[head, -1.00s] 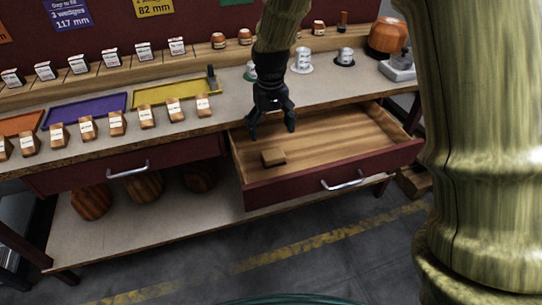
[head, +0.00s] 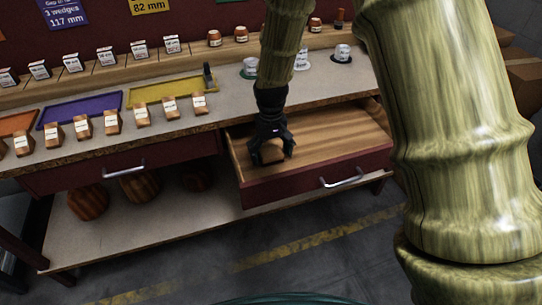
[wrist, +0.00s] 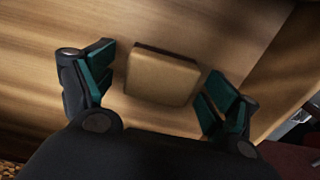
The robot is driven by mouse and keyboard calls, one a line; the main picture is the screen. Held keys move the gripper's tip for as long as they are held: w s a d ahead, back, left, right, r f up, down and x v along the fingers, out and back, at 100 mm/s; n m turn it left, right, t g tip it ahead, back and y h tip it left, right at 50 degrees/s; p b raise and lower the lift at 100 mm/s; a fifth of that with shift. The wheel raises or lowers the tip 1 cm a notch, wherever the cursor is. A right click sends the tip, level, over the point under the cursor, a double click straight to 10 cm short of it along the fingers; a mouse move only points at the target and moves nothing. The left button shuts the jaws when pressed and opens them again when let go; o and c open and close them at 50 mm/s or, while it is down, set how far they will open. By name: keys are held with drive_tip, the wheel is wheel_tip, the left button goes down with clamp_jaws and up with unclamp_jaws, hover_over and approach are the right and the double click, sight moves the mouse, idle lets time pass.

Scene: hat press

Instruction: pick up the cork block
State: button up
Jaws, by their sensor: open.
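The cork block (head: 271,155) is a small tan-brown block lying in the open drawer (head: 350,163), near its front left. It also shows in the wrist view (wrist: 162,77), flat on the drawer's wooden floor. My gripper (head: 271,158) is down in the drawer, open, with a finger to each side of the block. In the wrist view the teal finger pads (wrist: 158,90) stand apart from the block, with a gap at both sides. The gripper hides part of the block in the head view.
The drawer's front with its silver handle (head: 342,178) and its side walls surround the gripper. Above is the bench top with labelled wooden wedges (head: 142,112), a purple tray (head: 80,109) and a yellow tray (head: 172,88). The drawer's right part is empty.

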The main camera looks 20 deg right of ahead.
sight(271, 151)
drive_tip(key=shift+f, duration=0.15)
drive_tip(key=c, duration=1.1)
wheel_tip(271, 151, up, 10)
drive_tip(key=shift+r+p, duration=0.1)
drive_tip(key=shift+p, duration=0.35)
